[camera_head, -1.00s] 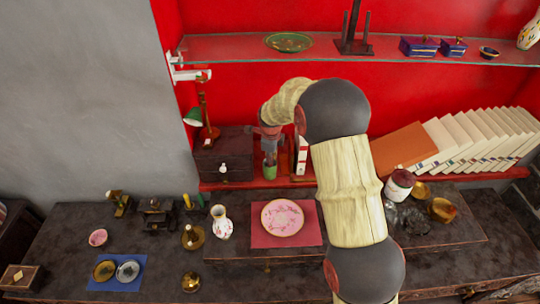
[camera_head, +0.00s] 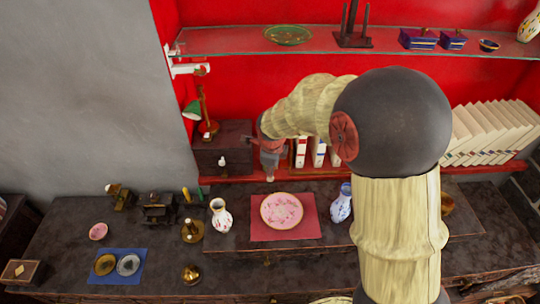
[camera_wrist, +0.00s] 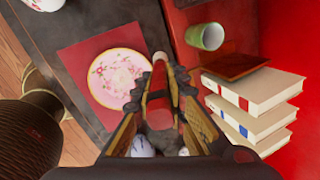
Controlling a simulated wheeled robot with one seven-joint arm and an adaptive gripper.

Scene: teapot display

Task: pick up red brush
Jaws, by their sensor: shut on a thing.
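The red brush (camera_wrist: 160,112) is between my gripper's fingers (camera_wrist: 158,88) in the wrist view. Its red body shows with a dark band, and a pale end sticks out beyond the fingertips. My gripper is shut on it. In the head view my gripper (camera_head: 270,160) is in front of the red shelf, above and behind the pink plate. A small pale end shows just below it there. The green cup (camera_wrist: 206,37) stands apart from the gripper in the wrist view and looks empty. In the head view my gripper hides it.
A pink plate (camera_head: 282,211) lies on a red mat (camera_head: 314,230). White vases stand left (camera_head: 221,217) and right (camera_head: 341,203) of it. White books (camera_wrist: 252,90) stand near the gripper. A dark box (camera_head: 222,150) is to its left, and a glass shelf (camera_head: 235,45) is above.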

